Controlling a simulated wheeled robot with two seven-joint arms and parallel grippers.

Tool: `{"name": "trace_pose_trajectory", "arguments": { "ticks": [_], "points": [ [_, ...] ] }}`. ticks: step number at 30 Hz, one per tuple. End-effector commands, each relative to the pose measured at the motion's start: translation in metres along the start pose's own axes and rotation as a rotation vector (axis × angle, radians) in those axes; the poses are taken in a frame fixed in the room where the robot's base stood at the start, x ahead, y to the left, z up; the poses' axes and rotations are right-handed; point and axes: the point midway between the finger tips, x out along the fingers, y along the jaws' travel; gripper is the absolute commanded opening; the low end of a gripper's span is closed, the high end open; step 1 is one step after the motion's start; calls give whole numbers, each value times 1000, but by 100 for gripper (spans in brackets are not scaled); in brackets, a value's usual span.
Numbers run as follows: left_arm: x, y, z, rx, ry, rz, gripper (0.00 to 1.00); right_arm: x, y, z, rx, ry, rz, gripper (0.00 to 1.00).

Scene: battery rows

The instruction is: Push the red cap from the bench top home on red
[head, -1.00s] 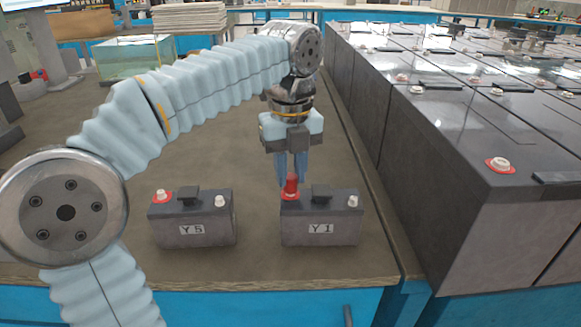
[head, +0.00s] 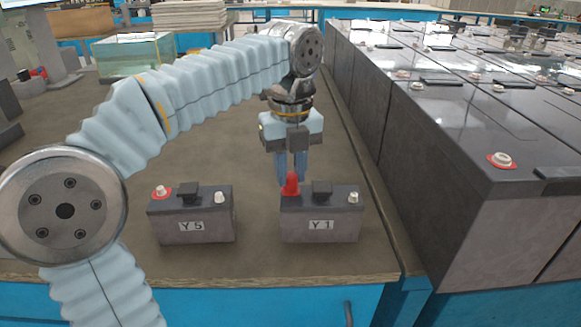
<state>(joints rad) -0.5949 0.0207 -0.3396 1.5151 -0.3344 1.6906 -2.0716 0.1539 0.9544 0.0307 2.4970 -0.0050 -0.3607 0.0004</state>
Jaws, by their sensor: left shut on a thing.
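A red cap (head: 290,185) is over the left terminal of the dark battery labelled Y1 (head: 320,228). The cap is upright and hides that terminal and any red ring there. My left gripper (head: 291,172) points straight down behind and above the cap, with its blue fingers shut on it. I cannot tell whether the cap is fully seated. The Y1 battery's right terminal (head: 353,198) is bare. My right gripper is not in view.
A second battery labelled Y5 (head: 192,220) stands to the left, with a red-ringed left terminal (head: 161,193). Rows of large dark batteries (head: 440,190) stand close on the right. A glass tank (head: 133,55) is at the back left. The bench middle is clear.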

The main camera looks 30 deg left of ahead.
Motion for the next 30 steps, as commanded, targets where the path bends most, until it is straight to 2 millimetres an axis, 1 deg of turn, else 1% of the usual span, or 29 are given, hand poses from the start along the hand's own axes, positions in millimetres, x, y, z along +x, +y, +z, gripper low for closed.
{"name": "trace_pose_trajectory", "arguments": {
  "ticks": [11,12,17,22,24,27,30],
  "points": [
    [2,0,0,0,1,1,0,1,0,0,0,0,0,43],
    [2,0,0,0,1,2,30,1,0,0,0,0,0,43],
    [2,0,0,0,1,1,54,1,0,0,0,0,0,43],
    [2,0,0,0,0,1,56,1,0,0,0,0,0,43],
    [2,0,0,0,0,0,66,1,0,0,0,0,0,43],
    [2,0,0,1,0,0,80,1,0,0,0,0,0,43],
    [2,0,0,1,0,0,80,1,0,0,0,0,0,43]
  ]
}}
